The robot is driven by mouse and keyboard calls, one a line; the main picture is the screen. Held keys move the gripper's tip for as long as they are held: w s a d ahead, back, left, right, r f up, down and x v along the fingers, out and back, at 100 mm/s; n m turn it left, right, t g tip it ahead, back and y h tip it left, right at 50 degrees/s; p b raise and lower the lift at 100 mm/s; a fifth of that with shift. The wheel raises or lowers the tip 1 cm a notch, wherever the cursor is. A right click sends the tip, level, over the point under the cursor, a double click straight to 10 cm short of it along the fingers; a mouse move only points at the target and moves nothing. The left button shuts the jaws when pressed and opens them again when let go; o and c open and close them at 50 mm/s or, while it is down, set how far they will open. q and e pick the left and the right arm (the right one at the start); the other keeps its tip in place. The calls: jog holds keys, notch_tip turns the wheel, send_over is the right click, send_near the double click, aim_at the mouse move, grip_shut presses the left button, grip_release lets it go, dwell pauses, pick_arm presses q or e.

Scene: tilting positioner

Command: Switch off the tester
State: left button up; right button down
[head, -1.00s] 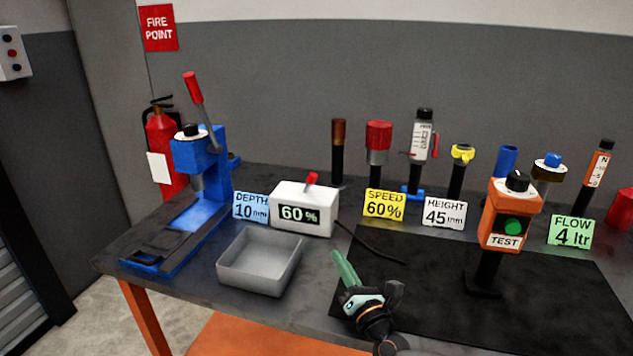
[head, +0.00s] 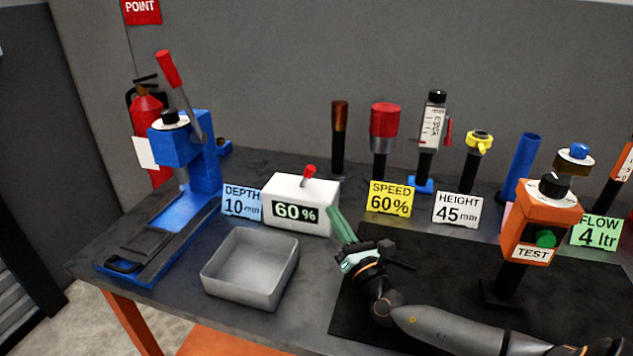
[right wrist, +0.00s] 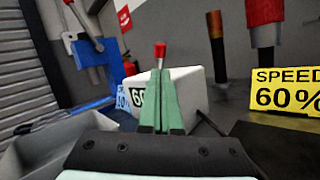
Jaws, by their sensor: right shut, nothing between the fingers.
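The orange tester box (head: 538,222), labelled TEST, stands on a black post at the right of the head view. It has a black knob (head: 553,187) on top and a green button (head: 546,238) on its front. A white box (head: 300,196) with a 60 % display and a red-tipped toggle (head: 309,172) stands at mid-table. My right gripper (head: 333,212) is shut and empty, its green fingers just in front of the white box's right end. In the right wrist view the fingertips (right wrist: 161,76) point at the red toggle (right wrist: 160,50). My left gripper is out of view.
A grey tray (head: 250,268) lies left of my right gripper, and a blue press (head: 180,195) stands beyond it. Cards and several upright tools line the back, including a red-topped one (head: 384,122). A black mat (head: 440,300) lies under the tester post.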

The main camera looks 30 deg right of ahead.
aim_at(312, 174)
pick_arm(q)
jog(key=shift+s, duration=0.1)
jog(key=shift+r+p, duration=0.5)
pick_arm(e)
jog(key=x, duration=1)
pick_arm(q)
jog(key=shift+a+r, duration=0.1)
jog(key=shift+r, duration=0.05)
pick_arm(e)
jog(key=shift+r, duration=0.15)
